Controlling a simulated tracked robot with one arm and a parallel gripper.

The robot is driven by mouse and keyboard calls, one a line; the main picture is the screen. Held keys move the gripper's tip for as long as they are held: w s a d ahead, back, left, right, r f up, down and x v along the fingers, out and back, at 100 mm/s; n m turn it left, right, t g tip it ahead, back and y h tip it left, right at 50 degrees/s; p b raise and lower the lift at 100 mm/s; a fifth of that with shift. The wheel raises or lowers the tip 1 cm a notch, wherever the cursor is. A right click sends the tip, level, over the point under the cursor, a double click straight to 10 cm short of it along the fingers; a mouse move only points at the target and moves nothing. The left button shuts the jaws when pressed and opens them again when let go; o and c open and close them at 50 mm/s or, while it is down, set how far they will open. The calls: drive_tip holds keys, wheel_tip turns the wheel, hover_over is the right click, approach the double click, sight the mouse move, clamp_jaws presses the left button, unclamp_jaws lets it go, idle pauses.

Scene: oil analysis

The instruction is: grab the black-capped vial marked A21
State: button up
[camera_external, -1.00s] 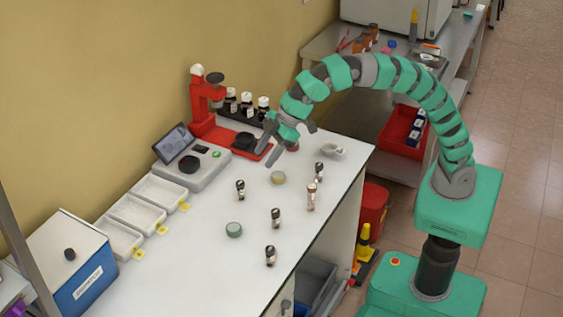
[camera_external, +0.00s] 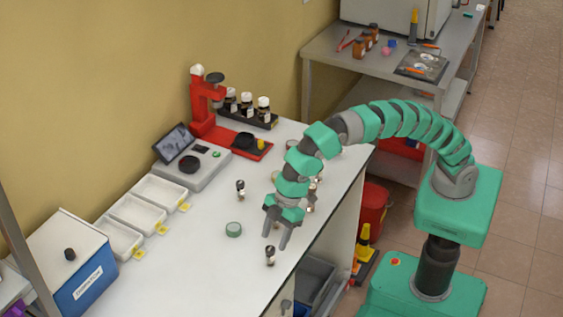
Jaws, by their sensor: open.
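Several small black-capped vials stand upright on the white bench; their labels are too small to read, so I cannot tell which is A21. One vial (camera_external: 270,256) stands near the front edge, just below my gripper. Another vial (camera_external: 240,189) stands further left and back. My gripper (camera_external: 276,240) points down over the bench with its fingers apart and nothing visible between them. It hides most of a vial behind it, and my arm partly covers a pinkish vial (camera_external: 311,205).
A green round container (camera_external: 233,230) lies left of my gripper. White trays (camera_external: 137,213), a grey device with a screen (camera_external: 189,164) and a red stand (camera_external: 205,105) line the wall side. Dark bottles (camera_external: 247,108) stand in a rack behind.

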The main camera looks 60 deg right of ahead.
sight(270, 248)
drive_tip(key=x, duration=0.7)
drive_tip(key=shift+r+b, duration=0.1)
drive_tip(key=shift+b, duration=0.3)
drive_tip(key=shift+w, duration=0.1)
drive_tip(key=c, duration=1.1)
